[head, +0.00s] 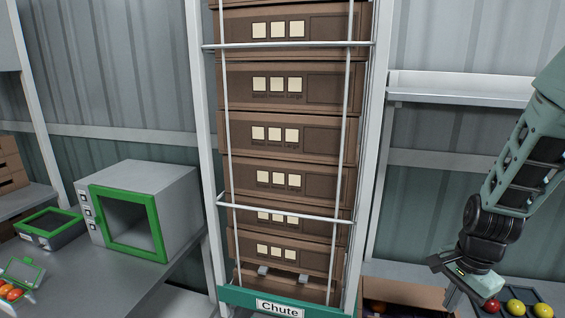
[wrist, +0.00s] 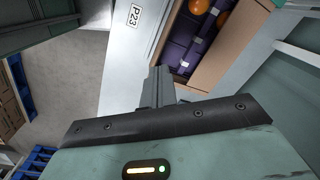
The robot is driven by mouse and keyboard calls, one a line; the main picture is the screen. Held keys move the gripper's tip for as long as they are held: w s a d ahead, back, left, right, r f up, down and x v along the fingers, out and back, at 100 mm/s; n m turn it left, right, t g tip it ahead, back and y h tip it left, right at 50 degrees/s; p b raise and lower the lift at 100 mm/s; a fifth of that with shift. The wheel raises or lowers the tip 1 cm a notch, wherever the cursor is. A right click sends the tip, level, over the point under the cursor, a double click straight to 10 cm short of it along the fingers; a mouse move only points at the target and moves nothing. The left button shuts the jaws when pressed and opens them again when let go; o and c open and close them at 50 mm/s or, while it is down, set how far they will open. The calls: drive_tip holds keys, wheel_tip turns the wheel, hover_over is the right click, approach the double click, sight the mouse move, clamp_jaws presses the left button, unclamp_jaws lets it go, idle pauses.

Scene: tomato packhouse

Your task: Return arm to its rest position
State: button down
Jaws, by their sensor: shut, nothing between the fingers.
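My arm (head: 525,150) comes in from the right edge in the head view and bends down at the wrist. My gripper hangs low at the right in that view, above the grey surface and left of a few tomatoes (head: 515,307); its fingertips are hard to make out there. In the wrist view my gripper (wrist: 158,78) shows its fingers together and empty. They point toward a pale ledge beside an open carton (wrist: 237,50) with a purple tray and orange fruit inside.
A tall chute (head: 278,306) of stacked cartons stands in the middle. A green-framed box (head: 180,190) and a small green-rimmed tray (head: 30,238) are on the left bench. A white shelf (head: 460,88) is behind my arm. A P23 label (wrist: 134,15) marks the pale ledge.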

drive_tip(key=s+a+r+n+t, duration=0.25)
drive_tip(key=s+r+n, duration=0.45)
drive_tip(key=r+n, duration=0.5)
drive_tip(key=s+a+f+n+g+b, duration=0.1)
drive_tip(key=s+a+f+n+b, duration=0.1)
drive_tip(key=s+a+n, duration=0.3)
drive_tip(key=s+a+f+n+g+b, duration=0.2)
drive_tip(key=s+a+n, duration=0.2)
drive_tip(key=s+a, duration=0.4)
drive_tip(key=a, duration=0.5)
drive_tip(key=shift+s+a+f+n, duration=0.25)
drive_tip(key=shift+a+f+n, duration=0.05)
drive_tip(key=shift+a+n, duration=0.1)
